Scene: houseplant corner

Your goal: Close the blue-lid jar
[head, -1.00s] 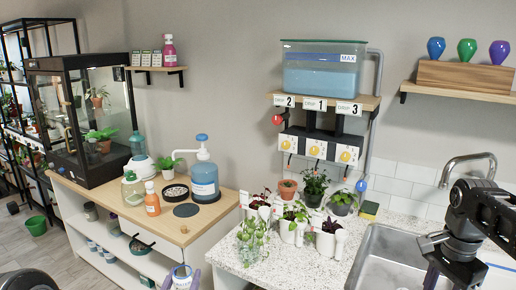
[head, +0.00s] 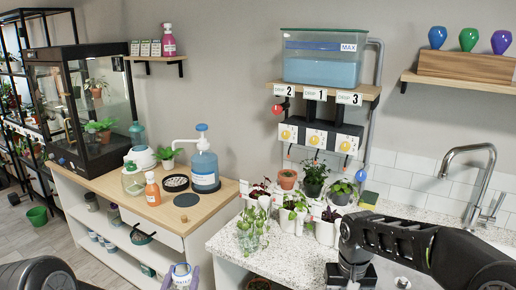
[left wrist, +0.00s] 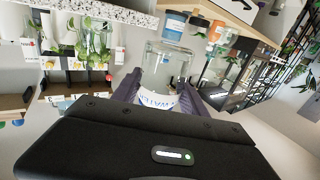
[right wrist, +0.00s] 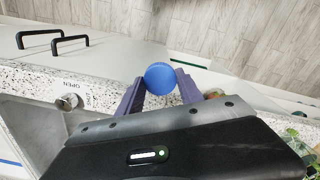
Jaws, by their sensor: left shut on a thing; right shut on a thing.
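The clear jar (left wrist: 166,64) with a white label stands between the purple fingers of my left gripper (left wrist: 158,94), which is shut on it. The jar (head: 182,279) also shows at the bottom edge of the head view, and its lower part is cut off there. The round blue lid (right wrist: 160,76) is pinched between the purple fingertips of my right gripper (right wrist: 159,84). In the head view my right wrist is over the counter near the sink, and its fingers and the lid are hidden. Lid and jar are apart.
The speckled counter (head: 226,243) holds several potted plants and a glass of cuttings (head: 250,236). A wooden-topped cabinet (head: 128,207) on the left carries a blue pump bottle (head: 204,168) and an orange bottle (head: 152,190). The tap (head: 481,180) rises at the right.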

